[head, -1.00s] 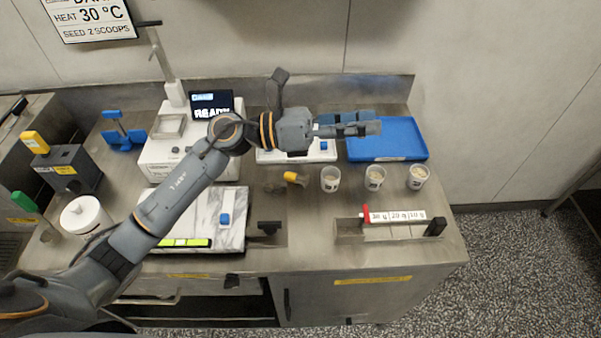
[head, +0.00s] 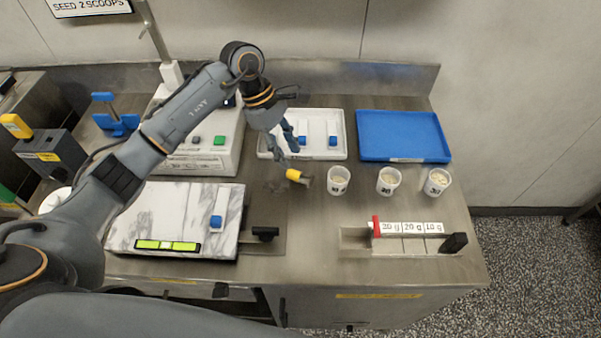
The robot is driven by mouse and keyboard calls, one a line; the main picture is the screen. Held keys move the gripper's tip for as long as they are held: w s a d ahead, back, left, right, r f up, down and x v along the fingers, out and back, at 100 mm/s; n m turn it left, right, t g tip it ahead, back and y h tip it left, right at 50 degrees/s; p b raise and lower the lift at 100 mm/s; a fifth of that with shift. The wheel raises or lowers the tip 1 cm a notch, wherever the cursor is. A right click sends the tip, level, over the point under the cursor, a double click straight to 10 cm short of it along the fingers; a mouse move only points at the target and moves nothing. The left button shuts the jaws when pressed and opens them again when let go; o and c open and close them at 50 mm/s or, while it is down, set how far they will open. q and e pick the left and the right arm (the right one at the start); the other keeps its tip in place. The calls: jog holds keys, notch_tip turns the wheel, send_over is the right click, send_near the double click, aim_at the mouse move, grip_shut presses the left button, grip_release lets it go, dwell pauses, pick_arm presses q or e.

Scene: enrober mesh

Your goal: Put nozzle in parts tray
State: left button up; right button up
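A small yellow piece with a grey-brown end (head: 297,175), which looks like the nozzle, lies on the steel bench, left of the cups. My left gripper (head: 289,147) points down just above and behind it, over the front left of a white tray. Its fingers are small and seen nearly edge-on, so I cannot tell their gap. No held thing shows. A blue tray (head: 403,157) lies at the back right and looks empty. The white tray (head: 318,114) holds pieces with blue tabs. I cannot tell from labels which is the parts tray. My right gripper is out of view.
Three white cups with pale contents, the left one (head: 338,181) nearest the yellow piece, stand in a row. In front is a rack of labelled weights (head: 408,229). A marble slab (head: 177,212) lies front left. A white machine (head: 217,160) stands behind my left arm.

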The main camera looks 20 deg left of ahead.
aim_at(297, 173)
pick_arm(q)
jog(key=shift+x, duration=1.1)
jog(key=shift+f, duration=0.2)
jog(key=shift+d+f+p, duration=0.15)
jog(key=shift+f+p, duration=0.15)
jog(key=shift+p, duration=0.3)
jog(key=p+x, duration=0.1)
jog(key=x, duration=0.2)
jog(key=shift+w+f+p, duration=0.15)
jog(key=shift+f+p, duration=0.2)
jog(key=shift+f, duration=0.4)
grip_shut()
